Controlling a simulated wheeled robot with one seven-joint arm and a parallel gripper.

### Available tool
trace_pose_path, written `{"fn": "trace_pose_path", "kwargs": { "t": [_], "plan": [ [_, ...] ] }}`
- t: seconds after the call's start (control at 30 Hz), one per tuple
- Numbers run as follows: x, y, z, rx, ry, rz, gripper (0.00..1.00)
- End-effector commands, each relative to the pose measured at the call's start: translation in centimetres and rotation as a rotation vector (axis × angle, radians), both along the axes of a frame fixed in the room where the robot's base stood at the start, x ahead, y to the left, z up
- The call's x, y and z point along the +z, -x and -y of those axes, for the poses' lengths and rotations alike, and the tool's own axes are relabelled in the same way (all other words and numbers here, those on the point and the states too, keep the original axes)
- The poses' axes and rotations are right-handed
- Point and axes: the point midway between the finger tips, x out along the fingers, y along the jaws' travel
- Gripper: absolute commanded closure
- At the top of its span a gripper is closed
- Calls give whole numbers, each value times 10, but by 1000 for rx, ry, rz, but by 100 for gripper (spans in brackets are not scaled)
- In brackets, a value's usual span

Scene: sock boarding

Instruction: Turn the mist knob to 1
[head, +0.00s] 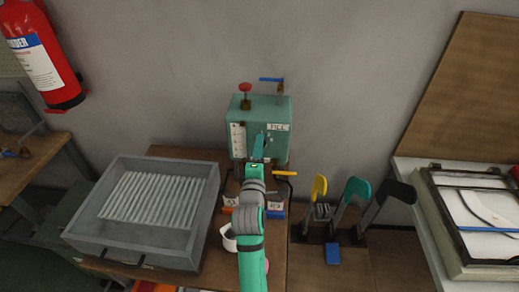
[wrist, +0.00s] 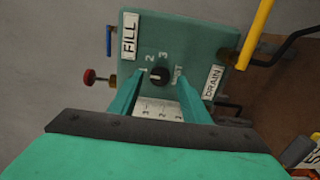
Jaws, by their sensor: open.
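The mist knob (wrist: 159,75) is a small black dial on the teal box (wrist: 190,40), with the numbers 1, 2 and 3 around it and a label, partly hidden, beside it. A small pale mark shows on the knob's left side in the wrist view; its exact setting is too small to tell. My gripper (wrist: 160,80) is open, with one finger on each side of the knob in that view. Whether the fingers touch it is not clear. In the head view my gripper (head: 258,147) is in front of the teal box (head: 275,108) and hides the knob.
A red valve knob (head: 245,87) and blue lever (head: 271,79) sit atop the box. A yellow drain lever (head: 285,173) is at its lower right.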

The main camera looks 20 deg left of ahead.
Motion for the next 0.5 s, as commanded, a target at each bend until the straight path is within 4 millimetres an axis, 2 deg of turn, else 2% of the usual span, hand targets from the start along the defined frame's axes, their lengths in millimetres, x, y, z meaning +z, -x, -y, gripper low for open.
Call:
{"fn": "trace_pose_path", "kwargs": {
  "t": [0.17,0.5],
  "plan": [
    [-1,22,4,0,-2,-2,57],
    [-1,82,13,3,-2,-2,57]
  ]
}}
